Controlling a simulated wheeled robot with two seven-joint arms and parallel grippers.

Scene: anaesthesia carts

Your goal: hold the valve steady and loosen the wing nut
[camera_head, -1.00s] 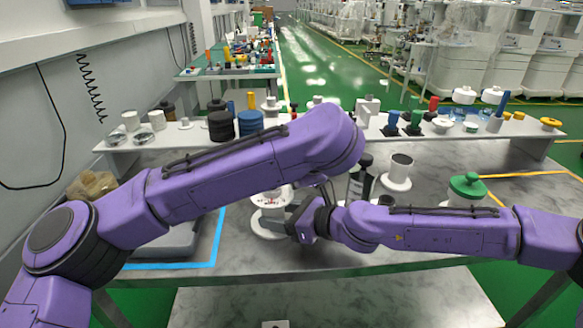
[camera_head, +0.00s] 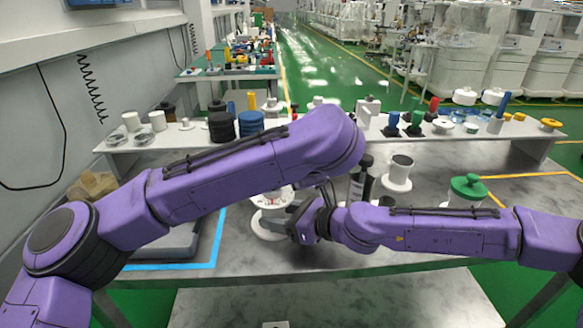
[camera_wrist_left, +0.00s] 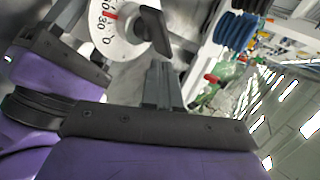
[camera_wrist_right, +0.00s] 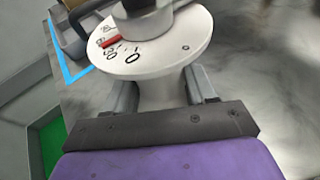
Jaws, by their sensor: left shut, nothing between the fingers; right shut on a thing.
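The valve (camera_head: 268,222) is a white flanged body on the table's near side, partly hidden by my arms. Its white dial, with black numbers and a red mark, shows in the left wrist view (camera_wrist_left: 112,38) and the right wrist view (camera_wrist_right: 170,48). A dark grey wing nut (camera_wrist_left: 155,30) sits over the dial. My right gripper (camera_wrist_right: 160,92) is shut on the valve's white neck below the dial. My left gripper (camera_wrist_left: 163,84) is shut and empty, its fingertips just short of the wing nut; whether they touch it I cannot tell. In the head view my left forearm hides it.
A dark bottle (camera_head: 358,182), a white flanged cup (camera_head: 398,174) and a green-capped jar (camera_head: 467,189) stand right of the valve. A grey tray (camera_head: 180,240) lies left, inside blue tape. A white shelf (camera_head: 200,133) with many parts runs behind. The near table edge is bare.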

